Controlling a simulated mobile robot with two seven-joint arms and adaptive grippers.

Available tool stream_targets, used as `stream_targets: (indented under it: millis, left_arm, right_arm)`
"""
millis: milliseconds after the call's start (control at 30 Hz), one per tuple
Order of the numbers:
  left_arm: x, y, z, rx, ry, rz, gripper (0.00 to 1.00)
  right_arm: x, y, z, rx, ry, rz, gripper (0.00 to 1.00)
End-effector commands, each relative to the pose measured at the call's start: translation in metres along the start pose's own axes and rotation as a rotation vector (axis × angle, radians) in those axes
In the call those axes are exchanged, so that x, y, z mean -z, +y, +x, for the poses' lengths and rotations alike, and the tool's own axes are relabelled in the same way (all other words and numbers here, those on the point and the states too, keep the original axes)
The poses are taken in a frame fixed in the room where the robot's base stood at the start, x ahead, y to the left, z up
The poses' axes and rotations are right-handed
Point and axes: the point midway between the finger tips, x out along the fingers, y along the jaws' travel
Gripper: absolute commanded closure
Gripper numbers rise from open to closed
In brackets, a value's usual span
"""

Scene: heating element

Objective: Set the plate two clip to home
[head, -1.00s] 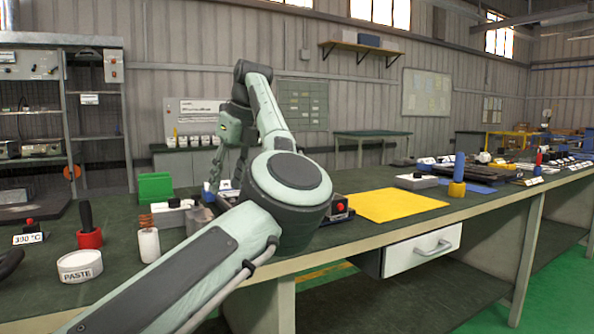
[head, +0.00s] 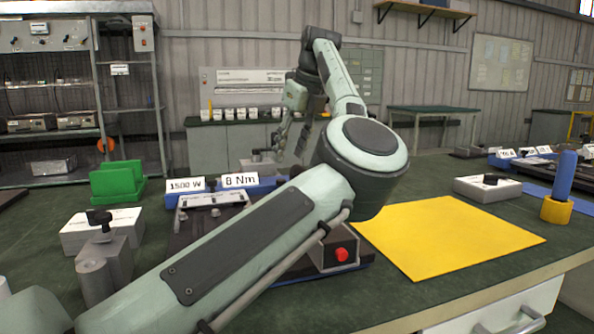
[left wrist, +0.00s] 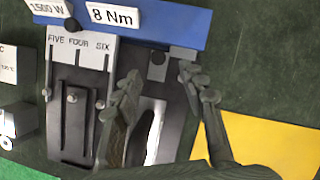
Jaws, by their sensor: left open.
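The fixture that seems to hold the task's plates stands on the green bench behind my left arm, with a dark plate (head: 190,225) showing at its left. In the left wrist view a white label strip (left wrist: 82,42) reads FIVE, FOUR, SIX above a dark slotted plate (left wrist: 76,125). Right of it lies a second dark plate with a bright strip (left wrist: 155,130) and a small grey block (left wrist: 157,66) at its top. I cannot tell which part is the plate two clip. My left gripper (head: 294,138) is open, pointing down; its fingers (left wrist: 162,88) straddle this second plate, with nothing seen gripped.
A blue rail (left wrist: 160,18) carries the 1500 W and 8 Nm (head: 240,180) cards. A red button box (head: 340,255) sits at the fixture's right. A green holder (head: 117,182) and grey clamp block (head: 105,260) stand left. The yellow mat (head: 445,235) is bare.

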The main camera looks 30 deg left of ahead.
Motion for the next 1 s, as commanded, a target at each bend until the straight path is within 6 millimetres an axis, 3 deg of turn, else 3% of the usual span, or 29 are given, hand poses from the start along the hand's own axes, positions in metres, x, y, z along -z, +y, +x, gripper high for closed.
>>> stream_targets:
  millis: [500, 867, 1000]
  left_arm:
    - [0.0, 0.001, 0.07, -0.002, 0.001, 0.0, 0.59]
    - [0.0, 0.001, 0.077, 0.0, 0.0, 0.0, 0.59]
    - [0.0, 0.001, 0.077, 0.0, 0.0, 0.0, 0.74]
  right_arm:
    - [0.0, 0.001, -0.007, -0.004, 0.002, 0.0, 0.58]
    - [0.0, 0.001, -0.007, -0.004, 0.001, 0.0, 0.58]
    - [0.0, 0.001, -0.007, -0.004, 0.001, 0.0, 0.58]
